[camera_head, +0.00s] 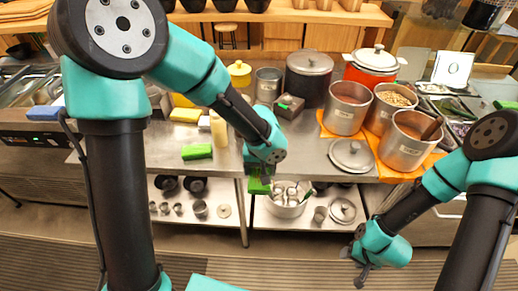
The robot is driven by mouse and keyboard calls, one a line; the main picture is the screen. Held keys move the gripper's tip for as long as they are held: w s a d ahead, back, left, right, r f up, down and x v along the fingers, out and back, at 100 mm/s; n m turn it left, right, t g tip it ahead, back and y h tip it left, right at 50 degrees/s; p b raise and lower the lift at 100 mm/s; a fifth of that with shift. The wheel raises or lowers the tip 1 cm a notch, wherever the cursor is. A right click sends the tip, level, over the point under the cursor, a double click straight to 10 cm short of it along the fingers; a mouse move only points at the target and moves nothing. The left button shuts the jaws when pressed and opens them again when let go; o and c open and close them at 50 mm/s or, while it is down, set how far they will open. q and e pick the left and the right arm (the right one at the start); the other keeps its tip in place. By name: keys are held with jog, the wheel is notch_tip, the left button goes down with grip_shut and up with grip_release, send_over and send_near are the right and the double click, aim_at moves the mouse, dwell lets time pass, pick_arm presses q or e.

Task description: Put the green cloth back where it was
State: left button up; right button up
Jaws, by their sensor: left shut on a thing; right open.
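My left gripper (264,172) is shut on a dark green cloth (258,186) just past the table's front edge. The cloth hangs below the fingers, above a pot of utensils on the lower shelf; its overlap with the fingers hides part of it. A second, brighter green folded piece (197,152) lies flat on the steel table (222,166), left of the gripper. My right gripper (362,262) is open and empty, low at the right in front of the table.
A yellow folded piece (185,115) and a pale bottle (218,130) stand behind the green piece. The utensil pot (286,209) sits below.

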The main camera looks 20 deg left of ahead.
pick_arm(q)
jog(key=w+a, duration=0.1)
jog(key=w, duration=0.3)
jog(key=w+a, duration=0.1)
jog(key=w, duration=0.3)
jog(key=w+a+f, duration=0.1)
jog(key=w, duration=0.3)
jog(key=shift+w+a+f, duration=0.1)
jog(key=shift+w+a, duration=0.15)
jog(key=shift+a, duration=0.05)
jog(key=shift+w+a+f, duration=0.15)
jog(key=shift+w+a, duration=0.05)
jog(key=shift+w, duration=0.3)
jog(key=shift+f, duration=1.65)
jog(key=shift+s+f, duration=0.1)
jog(key=shift+f, duration=0.05)
jog(key=o, duration=0.8)
notch_tip(320, 180, up, 12)
jog(key=shift+r, duration=0.15)
